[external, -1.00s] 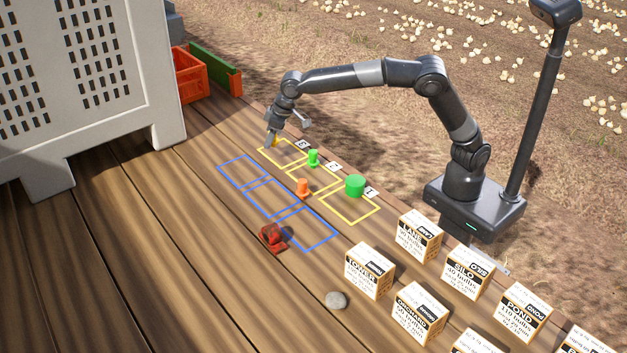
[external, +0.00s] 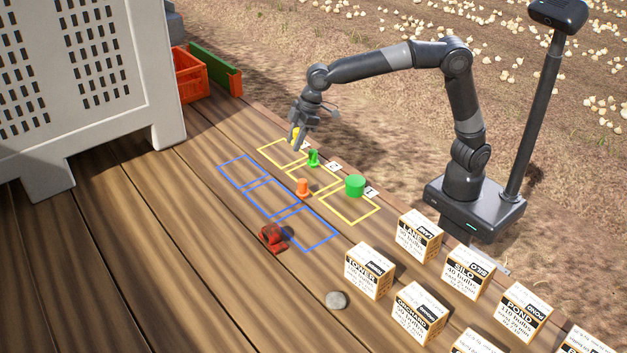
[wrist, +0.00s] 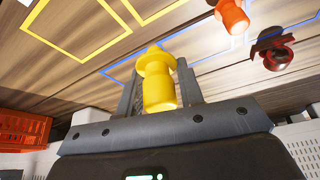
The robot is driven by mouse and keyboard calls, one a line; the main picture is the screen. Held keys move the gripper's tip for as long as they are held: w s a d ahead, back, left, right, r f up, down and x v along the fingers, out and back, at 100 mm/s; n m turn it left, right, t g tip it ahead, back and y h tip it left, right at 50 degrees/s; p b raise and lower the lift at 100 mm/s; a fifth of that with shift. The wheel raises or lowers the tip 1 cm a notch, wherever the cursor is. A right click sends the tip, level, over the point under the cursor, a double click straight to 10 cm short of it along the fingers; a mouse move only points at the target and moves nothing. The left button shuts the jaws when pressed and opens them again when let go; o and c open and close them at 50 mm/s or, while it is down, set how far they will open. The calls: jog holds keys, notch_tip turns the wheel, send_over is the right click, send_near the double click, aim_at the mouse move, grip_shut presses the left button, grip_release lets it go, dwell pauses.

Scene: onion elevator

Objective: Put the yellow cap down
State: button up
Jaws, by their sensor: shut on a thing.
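My gripper (external: 298,139) is shut on the yellow cap (wrist: 158,88) and holds it over the far end of the yellow outlined squares (external: 269,158). In the wrist view, the cap sits between the two fingers, with a wide rim and a narrower tip pointing away from the palm. In the external view, only a small bit of the yellow cap (external: 294,133) shows beside the fingers. It appears to be above the planks, but the exact gap is hard to tell.
A small green peg (external: 313,159), an orange peg (external: 303,188) and a green cylinder (external: 355,187) stand near the yellow squares. Blue outlined squares (external: 230,178) look empty. A red object (external: 270,236), a grey stone (external: 336,300) and several labelled boxes (external: 369,272) stand nearer.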

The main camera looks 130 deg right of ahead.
jog(key=a+n+y, duration=0.3)
jog(key=a+n, duration=0.4)
jog(key=a, duration=1.1)
send_near(338, 235)
jog(key=shift+w+a+f+n, duration=0.25)
jog(key=shift+w+f, duration=0.25)
jog(key=shift+w, duration=0.3)
jog(key=shift+w+a+f, duration=0.25)
jog(key=shift+a+f, duration=0.05)
jog(key=shift+f, duration=1.95)
jog(key=shift+f, duration=0.15)
jog(key=o, duration=1)
jog(key=shift+c, duration=0.2)
